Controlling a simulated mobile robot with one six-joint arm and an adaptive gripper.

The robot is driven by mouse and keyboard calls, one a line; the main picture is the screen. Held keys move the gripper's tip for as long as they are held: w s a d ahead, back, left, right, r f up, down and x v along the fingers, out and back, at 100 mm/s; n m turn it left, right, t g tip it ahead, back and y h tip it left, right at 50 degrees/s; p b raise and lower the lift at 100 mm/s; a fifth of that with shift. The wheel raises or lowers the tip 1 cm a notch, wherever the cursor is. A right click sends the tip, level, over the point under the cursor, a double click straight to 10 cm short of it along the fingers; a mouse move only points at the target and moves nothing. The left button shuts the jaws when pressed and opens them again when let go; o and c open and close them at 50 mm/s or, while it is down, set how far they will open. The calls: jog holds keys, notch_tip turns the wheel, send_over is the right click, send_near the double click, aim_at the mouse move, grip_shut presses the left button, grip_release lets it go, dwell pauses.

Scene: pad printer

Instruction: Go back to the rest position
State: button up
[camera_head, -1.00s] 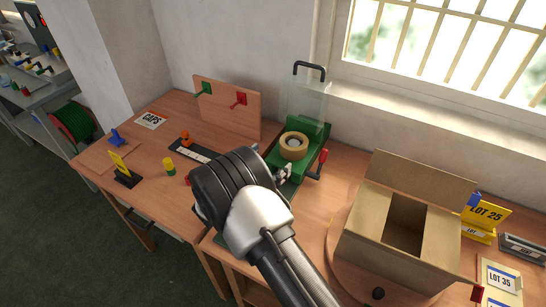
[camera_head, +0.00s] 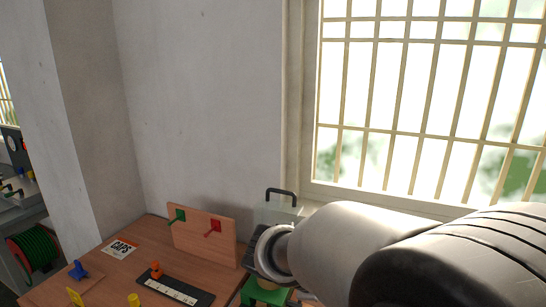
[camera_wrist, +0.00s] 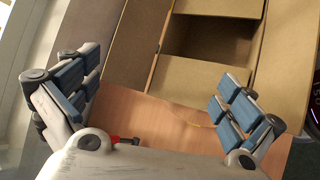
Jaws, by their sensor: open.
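My gripper (camera_wrist: 155,95) shows in the wrist view with its two blue-padded fingers spread wide apart and nothing between them. An open cardboard box (camera_wrist: 215,75) lies beyond the fingertips in that view. In the head view my arm fills the lower right, and its links hide much of the bench there. The gripper's fingers cannot be made out in the head view.
The wooden bench (camera_head: 130,262) holds a pegboard (camera_head: 203,238) with green and red pegs, a CAPS label (camera_head: 120,249) and a dark strip tray (camera_head: 175,291). A green machine (camera_head: 262,293) is partly hidden behind my arm. A barred window (camera_head: 420,100) is behind.

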jog(key=s+a+r+m+t+y, duration=0.1)
jog(key=s+m+y, duration=0.3)
jog(key=s, duration=0.6)
jog(key=s+a+r+m+t+y, duration=0.1)
jog(key=s+r+m+y, duration=0.1)
jog(key=s+m+y, duration=0.3)
jog(key=s+m, duration=0.3)
jog(key=s, duration=0.2)
jog(key=shift+s+a+m, duration=0.3)
jog(key=shift+s+a, duration=0.05)
jog(key=shift+a, duration=0.05)
